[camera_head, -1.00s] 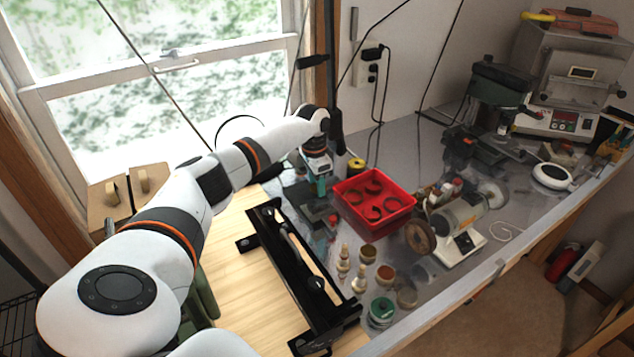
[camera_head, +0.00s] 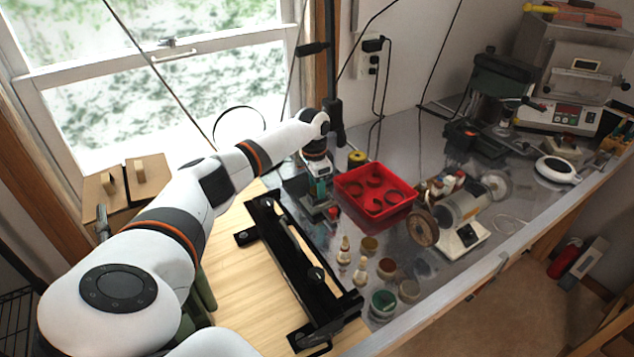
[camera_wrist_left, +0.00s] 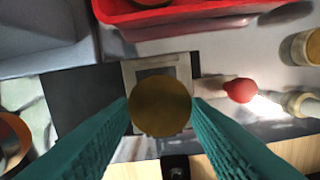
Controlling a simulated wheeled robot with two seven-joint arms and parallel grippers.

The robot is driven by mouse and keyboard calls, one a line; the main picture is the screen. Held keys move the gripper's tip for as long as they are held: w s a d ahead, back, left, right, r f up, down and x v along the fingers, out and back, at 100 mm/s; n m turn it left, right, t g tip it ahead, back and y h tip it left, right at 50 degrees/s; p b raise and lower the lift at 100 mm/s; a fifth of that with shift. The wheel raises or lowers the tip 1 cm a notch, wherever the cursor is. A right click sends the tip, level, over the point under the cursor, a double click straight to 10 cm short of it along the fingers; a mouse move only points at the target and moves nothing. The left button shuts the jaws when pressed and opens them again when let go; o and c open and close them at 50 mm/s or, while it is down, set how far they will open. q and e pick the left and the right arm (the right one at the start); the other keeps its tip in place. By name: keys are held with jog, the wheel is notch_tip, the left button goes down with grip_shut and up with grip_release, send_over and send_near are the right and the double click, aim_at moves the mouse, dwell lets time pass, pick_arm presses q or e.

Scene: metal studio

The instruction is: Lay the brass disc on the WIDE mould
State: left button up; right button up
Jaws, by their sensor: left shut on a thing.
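My left gripper (camera_head: 322,200) is low over the metal bench, beside the red tray. In the left wrist view its teal fingers (camera_wrist_left: 160,115) are shut on a round brass disc (camera_wrist_left: 160,106), seen face on. Behind the disc is a light grey square block with a darker recess, which looks like a mould (camera_wrist_left: 183,70). The disc covers part of it. I cannot tell whether the disc touches it, or whether it is the wide mould. A dark flat plate (camera_wrist_left: 82,105) lies to its left.
A red tray (camera_head: 362,213) with dark curved pieces stands just right of the gripper. A red-tipped item (camera_wrist_left: 240,90) lies beside the block. Small jars (camera_head: 386,268) and a bench grinder (camera_head: 465,220) are further right. A black metal frame (camera_head: 290,260) lies in front.

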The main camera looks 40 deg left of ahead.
pick_arm(q)
jog(key=shift+f, duration=0.35)
dwell(0.6)
jog(key=o, duration=1)
jog(key=shift+o, duration=0.2)
